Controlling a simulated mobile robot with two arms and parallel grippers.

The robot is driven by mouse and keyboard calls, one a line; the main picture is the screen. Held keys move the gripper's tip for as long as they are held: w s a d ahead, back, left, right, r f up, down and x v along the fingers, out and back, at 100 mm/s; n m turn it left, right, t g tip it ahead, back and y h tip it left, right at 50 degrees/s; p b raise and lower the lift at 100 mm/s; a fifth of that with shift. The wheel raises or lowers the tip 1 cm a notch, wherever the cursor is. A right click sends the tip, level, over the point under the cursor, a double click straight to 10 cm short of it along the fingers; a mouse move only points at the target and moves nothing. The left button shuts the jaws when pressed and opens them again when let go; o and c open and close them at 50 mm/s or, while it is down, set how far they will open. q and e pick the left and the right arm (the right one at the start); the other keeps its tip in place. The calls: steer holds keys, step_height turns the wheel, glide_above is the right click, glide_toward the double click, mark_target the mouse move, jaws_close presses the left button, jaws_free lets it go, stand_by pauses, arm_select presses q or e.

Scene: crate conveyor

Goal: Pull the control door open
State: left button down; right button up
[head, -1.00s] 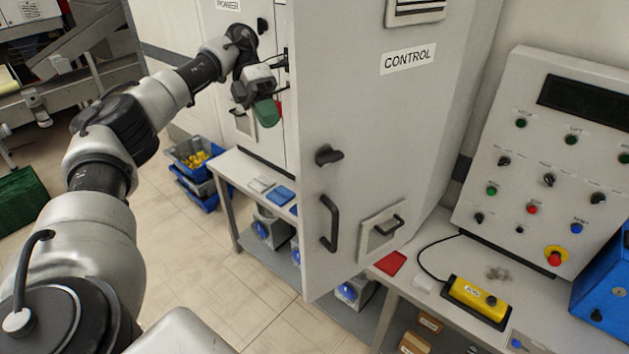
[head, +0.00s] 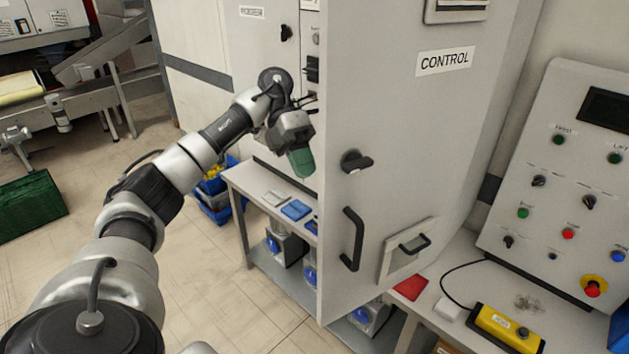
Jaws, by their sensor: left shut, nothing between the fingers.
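The control door (head: 400,140) is a tall pale grey panel labelled CONTROL. It seems to stand out toward me, with its left edge free and its lower corner beyond the bench. It bears a black knob (head: 356,161) and, below that, a black vertical pull handle (head: 352,240). My left gripper (head: 301,163), with green fingers, is shut and empty. It points down just left of the door's left edge, at about knob height and apart from the handle. Whether it touches the edge, I cannot tell. My right gripper is not in view.
A bench (head: 240,182) with small trays stands left of the door. At right are a sloped console (head: 550,190) and a yellow pendant box (head: 505,328). Blue crates (head: 214,200) and a green crate (head: 30,210) stand on the floor. Open floor lies between them.

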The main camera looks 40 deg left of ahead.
mark_target(327, 185)
arm_select(q)
steer(key=d, duration=0.1)
steer(key=s+d+p, duration=0.1)
steer(key=d+p, duration=0.1)
steer(key=d, duration=0.1)
steer(key=shift+s, duration=0.3)
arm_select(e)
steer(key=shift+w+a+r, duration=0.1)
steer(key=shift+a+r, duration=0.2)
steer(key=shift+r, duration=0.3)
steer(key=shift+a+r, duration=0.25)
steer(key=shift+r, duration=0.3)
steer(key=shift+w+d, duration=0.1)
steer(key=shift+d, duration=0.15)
arm_select(q)
steer(key=d+n, duration=0.1)
steer(key=d, duration=0.1)
steer(key=s+d+t, duration=0.1)
steer(key=s+d+n+t+b, duration=0.1)
steer(key=d, duration=0.1)
steer(key=shift+d+f+n+h, duration=0.1)
steer(key=shift+d+n+h, duration=0.2)
steer(key=shift+d, duration=0.05)
steer(key=s+d, duration=0.2)
steer(key=d, duration=0.8)
steer(key=shift+d+p, duration=0.3)
steer(key=shift+p, duration=0.05)
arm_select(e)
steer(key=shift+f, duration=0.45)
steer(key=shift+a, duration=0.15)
